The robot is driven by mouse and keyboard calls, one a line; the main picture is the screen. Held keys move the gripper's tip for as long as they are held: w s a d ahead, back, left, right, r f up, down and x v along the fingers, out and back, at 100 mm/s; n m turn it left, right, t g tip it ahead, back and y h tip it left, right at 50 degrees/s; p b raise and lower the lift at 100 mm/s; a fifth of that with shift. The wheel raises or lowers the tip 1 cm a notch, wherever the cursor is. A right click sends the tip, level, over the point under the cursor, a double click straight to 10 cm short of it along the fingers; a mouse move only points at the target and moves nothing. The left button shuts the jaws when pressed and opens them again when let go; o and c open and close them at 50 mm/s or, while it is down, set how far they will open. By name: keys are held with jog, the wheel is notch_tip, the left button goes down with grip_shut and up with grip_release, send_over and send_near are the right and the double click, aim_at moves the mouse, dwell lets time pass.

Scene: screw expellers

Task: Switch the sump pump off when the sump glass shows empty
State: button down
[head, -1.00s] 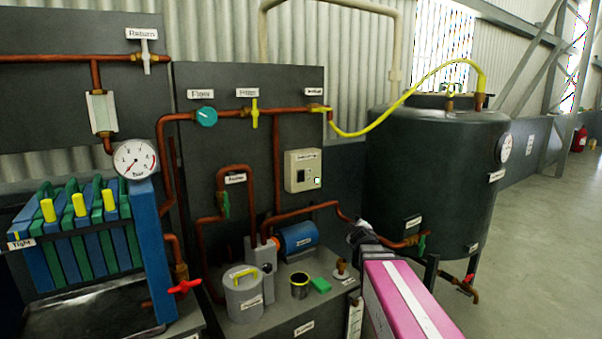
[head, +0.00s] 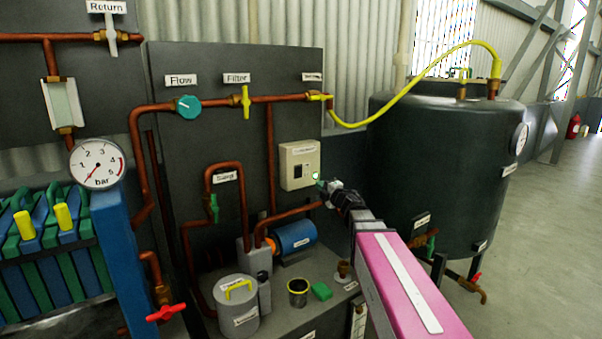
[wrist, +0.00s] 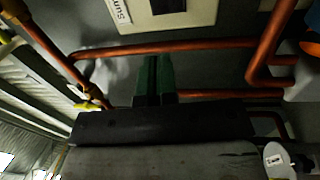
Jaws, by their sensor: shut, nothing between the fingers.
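Copper pipes (head: 270,160) run around the box. The blue pump motor (head: 296,238), a grey lidded pot (head: 236,305), a dark cup (head: 298,292) and a green block (head: 321,291) are on the bench below. A large dark tank (head: 440,160) stands right.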

aim_at(298, 169)
jog(key=shift+w, duration=0.1)
jog(key=x, duration=1.3)
jog(key=shift+w+a, duration=0.25)
jog(key=shift+w, duration=0.1)
jog(key=shift+r, duration=0.1)
jog(key=shift+w+a, duration=0.15)
jog(key=shift+w, duration=0.05)
